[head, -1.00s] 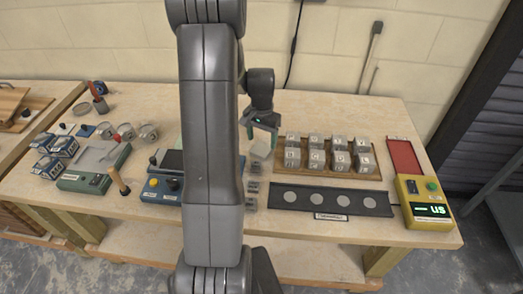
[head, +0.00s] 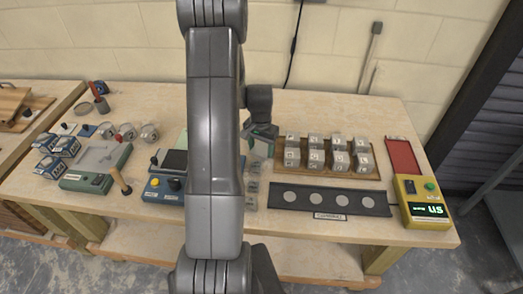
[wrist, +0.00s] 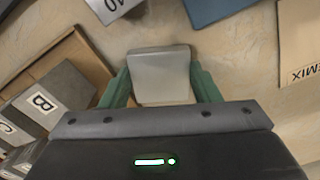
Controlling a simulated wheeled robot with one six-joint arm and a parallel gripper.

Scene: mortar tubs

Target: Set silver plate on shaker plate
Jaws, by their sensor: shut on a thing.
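The silver plate, a pale grey squarish piece, sits between the green fingers of my gripper (wrist: 161,88) in the wrist view; its face (wrist: 160,75) is plain. In the head view my gripper (head: 260,142) is near the table's middle, just left of the rack of grey cubes, with the held piece partly hidden. A flat grey plate (head: 99,157) tops a green machine at the left of the table; it looks like the shaker plate, though its label is unreadable. It looks bare and is well apart from my gripper.
A wooden rack (head: 371,178) of lettered grey cubes stands right of my gripper. A dark strip with pale discs (head: 330,199) lies in front. Several small clear boxes (head: 252,186) stand below my gripper. A blue device (head: 165,188) is partly behind my arm. A yellow device (head: 422,200) is far right.

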